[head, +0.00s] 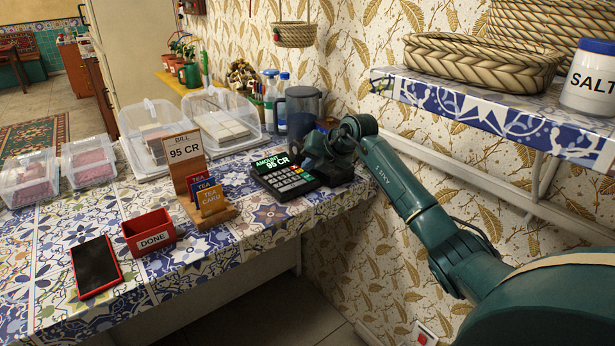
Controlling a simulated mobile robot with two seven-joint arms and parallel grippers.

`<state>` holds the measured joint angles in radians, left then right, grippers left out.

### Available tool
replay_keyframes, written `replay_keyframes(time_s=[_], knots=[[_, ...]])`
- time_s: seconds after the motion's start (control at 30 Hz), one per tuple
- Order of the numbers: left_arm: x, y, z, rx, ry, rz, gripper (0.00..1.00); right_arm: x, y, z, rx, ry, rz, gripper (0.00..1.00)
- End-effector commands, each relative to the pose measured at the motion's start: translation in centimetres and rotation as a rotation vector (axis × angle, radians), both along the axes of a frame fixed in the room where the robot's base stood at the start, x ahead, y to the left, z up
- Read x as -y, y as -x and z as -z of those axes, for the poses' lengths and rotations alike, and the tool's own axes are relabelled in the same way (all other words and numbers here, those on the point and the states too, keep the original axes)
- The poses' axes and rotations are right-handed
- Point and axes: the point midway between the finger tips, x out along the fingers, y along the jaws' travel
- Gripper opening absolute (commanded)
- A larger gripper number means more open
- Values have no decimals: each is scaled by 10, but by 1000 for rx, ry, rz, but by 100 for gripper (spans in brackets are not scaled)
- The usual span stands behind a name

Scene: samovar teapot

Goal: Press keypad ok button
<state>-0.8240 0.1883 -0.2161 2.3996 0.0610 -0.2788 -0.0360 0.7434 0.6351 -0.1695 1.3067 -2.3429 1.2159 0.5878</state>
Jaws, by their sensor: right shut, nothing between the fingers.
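The card keypad (284,180) is a dark terminal on the tiled counter, with "AMOUNT 95 CR" lit in green on its display. Its keys are small and pale, with a little green at the right side; the label of the ok button is too small to read. My right gripper (318,157) is shut and empty at the keypad's right rear side, reaching in from the right. Whether its fingertips touch the keypad cannot be told. My left gripper is not in view.
A red "DONE" box (149,235) and a phone (96,268) lie farther left. A dark pitcher (303,112) stands behind. A shelf (480,106) juts out above my right arm.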

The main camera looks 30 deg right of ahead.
Motion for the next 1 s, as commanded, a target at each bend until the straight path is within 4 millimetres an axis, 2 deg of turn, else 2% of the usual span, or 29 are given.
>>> replay_keyframes(time_s=[0.23, 1.0], knots=[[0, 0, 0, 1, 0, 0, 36, 0, 0, 8, -2, 1, 1, 0], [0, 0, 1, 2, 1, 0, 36, 0, 0, 13, -2, 0, 1, 0]])
